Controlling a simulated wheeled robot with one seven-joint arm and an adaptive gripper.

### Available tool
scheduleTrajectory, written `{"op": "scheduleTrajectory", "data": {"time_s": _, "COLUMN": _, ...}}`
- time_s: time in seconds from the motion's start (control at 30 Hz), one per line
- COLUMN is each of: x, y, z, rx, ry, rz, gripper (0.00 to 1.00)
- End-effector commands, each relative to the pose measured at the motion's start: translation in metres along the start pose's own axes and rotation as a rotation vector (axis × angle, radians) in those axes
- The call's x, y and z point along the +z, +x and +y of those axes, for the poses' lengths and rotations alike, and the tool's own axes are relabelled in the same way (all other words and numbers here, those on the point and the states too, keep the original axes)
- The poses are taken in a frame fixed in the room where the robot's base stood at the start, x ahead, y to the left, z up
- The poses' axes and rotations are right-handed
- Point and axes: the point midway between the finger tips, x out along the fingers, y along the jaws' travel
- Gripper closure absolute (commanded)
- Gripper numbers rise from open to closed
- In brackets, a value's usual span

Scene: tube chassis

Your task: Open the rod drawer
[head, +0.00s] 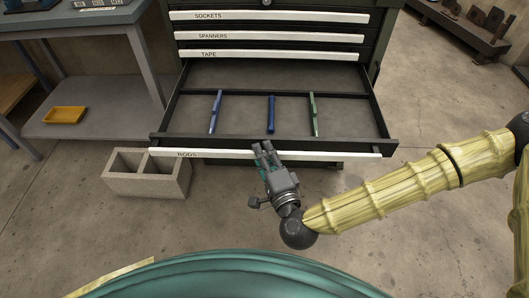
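The rod drawer (345,155), with a white front strip labelled RODS, is pulled well out from the dark tool cabinet (188,48). Inside it lie a blue rod (215,112) at left, a darker blue rod (271,114) in the middle and a green rod (313,114) at right. My gripper (264,147) is at the middle of the drawer's front strip, its fingertips overlapping the strip's edge in the picture. The fingers look close together. I cannot tell whether they grip the strip.
Drawers labelled SOCKETS (285,17), SPANNERS (285,37) and TAPE (285,55) are shut above. A concrete block (148,184) stands on the floor at the drawer's left. A workbench with a yellow tray (65,115) is at left. Open floor (450,230) lies at right.

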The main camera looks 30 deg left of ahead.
Motion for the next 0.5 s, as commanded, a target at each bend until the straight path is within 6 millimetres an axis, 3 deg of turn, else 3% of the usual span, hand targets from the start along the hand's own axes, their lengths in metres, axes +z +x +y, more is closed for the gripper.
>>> {"op": "scheduleTrajectory", "data": {"time_s": 0.03, "x": 0.0004, "y": -0.0003, "z": 0.0004, "rx": 0.001, "ry": 0.000, "rz": -0.001, "gripper": 0.65}}
{"op": "scheduleTrajectory", "data": {"time_s": 0.1, "x": 0.0002, "y": -0.0003, "z": 0.0003, "rx": 0.001, "ry": 0.000, "rz": 0.000, "gripper": 0.54}}
{"op": "scheduleTrajectory", "data": {"time_s": 0.5, "x": -0.0002, "y": -0.0041, "z": 0.0002, "rx": 0.001, "ry": 0.000, "rz": 0.000, "gripper": 0.54}}
